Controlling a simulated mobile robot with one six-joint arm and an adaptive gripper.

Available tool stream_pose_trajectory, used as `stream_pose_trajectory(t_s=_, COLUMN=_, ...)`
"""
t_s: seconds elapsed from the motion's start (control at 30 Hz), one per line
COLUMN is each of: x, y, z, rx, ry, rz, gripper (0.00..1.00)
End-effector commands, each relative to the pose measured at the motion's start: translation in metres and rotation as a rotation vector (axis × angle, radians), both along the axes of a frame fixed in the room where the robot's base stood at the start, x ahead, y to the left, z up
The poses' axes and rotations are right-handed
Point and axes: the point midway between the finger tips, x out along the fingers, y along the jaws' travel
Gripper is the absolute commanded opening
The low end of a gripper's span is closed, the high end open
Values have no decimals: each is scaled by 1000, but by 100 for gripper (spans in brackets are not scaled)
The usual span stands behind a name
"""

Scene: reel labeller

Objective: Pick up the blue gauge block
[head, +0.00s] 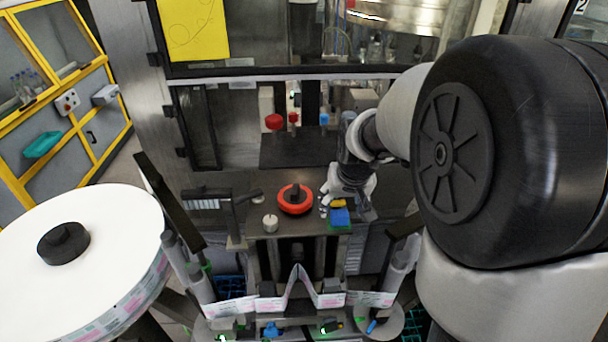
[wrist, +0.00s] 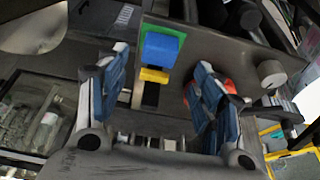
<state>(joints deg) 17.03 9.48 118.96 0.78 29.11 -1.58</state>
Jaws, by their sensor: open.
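The blue gauge block (wrist: 161,49) shows in the wrist view above the gap between my fingers, beside a green piece and next to a yellow piece (wrist: 154,75). In the head view the blue block (head: 340,216) sits at the right of the small metal platform, with the yellow piece (head: 338,203) just behind it. My gripper (wrist: 158,92) is open, its two blue-padded fingers apart and nothing between their tips. In the head view my gripper (head: 345,188) is just behind the block, partly hidden by its own wrist.
A red-orange ring (head: 295,199) with a dark centre lies left of the block. A small grey knob (head: 270,222) stands on the platform (head: 283,228). A large white label reel (head: 100,235) fills the left. The label strip (head: 330,299) runs in front.

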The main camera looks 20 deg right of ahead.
Motion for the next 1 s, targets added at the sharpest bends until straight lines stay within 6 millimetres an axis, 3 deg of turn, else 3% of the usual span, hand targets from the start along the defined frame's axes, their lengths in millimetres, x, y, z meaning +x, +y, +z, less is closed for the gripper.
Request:
stream_pose_trajectory(t_s=0.17, x=4, y=-2, z=-11, rx=1, ry=3, rz=0, gripper=61)
stream_pose_trajectory(t_s=0.47, x=21, y=-8, z=-47, rx=0, ry=2, rz=1, gripper=61)
stream_pose_trajectory(t_s=0.73, x=23, y=-8, z=-50, rx=-1, ry=-2, rz=1, gripper=61)
stream_pose_trajectory(t_s=1.0, x=22, y=-8, z=-50, rx=0, ry=-1, rz=0, gripper=44)
